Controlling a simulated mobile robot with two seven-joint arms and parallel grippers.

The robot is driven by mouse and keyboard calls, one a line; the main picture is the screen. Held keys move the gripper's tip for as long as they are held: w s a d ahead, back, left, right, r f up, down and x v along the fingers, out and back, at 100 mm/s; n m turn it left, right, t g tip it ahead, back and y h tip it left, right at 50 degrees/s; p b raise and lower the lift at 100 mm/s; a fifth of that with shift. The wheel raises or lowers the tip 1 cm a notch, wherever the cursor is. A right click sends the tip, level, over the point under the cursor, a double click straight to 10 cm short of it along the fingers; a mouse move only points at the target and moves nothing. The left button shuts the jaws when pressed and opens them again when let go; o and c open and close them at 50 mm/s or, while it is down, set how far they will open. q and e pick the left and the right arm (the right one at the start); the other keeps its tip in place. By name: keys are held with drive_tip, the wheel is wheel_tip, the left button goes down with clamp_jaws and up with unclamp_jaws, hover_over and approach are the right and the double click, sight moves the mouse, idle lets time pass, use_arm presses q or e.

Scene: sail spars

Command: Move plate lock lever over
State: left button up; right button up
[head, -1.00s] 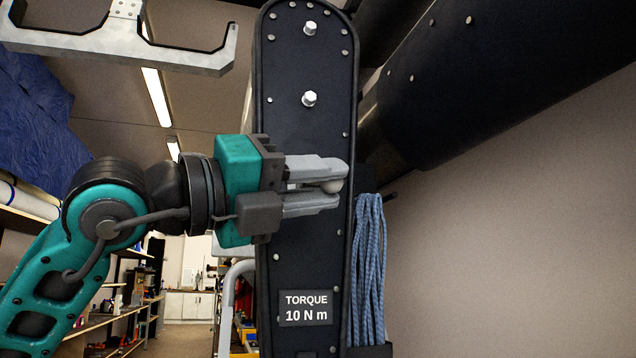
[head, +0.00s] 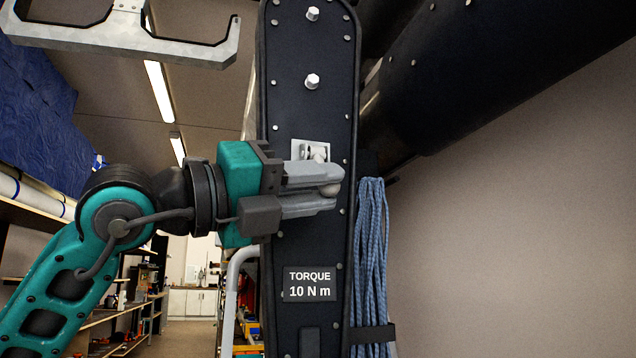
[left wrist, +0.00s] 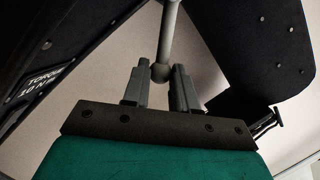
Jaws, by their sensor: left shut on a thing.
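The dark plate (head: 290,110) stands upright in the middle of the head view, with bolts and a label reading TORQUE 10 N m. A small pale bracket (head: 300,148), apparently the lever's mount, sits on its face. My left gripper (head: 330,188) comes in from the left across the plate, just below the bracket. It is shut on the lever's round knob (head: 331,191). The left wrist view shows the lever's grey rod (left wrist: 170,30) with its ball end between the fingertips (left wrist: 162,78). The fingers hide part of the lever in the head view. My right gripper is not in view.
A blue rope coil (head: 371,260) hangs along the plate's right edge. A large dark spar (head: 480,70) slants across the upper right. A grey metal bracket (head: 120,40) hangs at upper left. Shelves stand at the back left.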

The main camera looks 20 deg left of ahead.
use_arm(q)
drive_tip(key=shift+w+f, duration=0.1)
drive_tip(key=shift+w+a+f+b, duration=0.5)
drive_tip(key=shift+w+a+f, duration=0.05)
drive_tip(key=shift+w, duration=0.25)
drive_tip(key=shift+o, duration=0.4)
drive_tip(key=shift+w+a+f, duration=0.2)
drive_tip(key=shift+w+a, duration=0.15)
drive_tip(key=shift+w, duration=0.1)
drive_tip(key=shift+w+a+f, duration=0.2)
drive_tip(key=shift+w+a, duration=0.15)
drive_tip(key=shift+w, duration=0.1)
drive_tip(key=o, duration=0.9)
drive_tip(key=shift+c, duration=0.2)
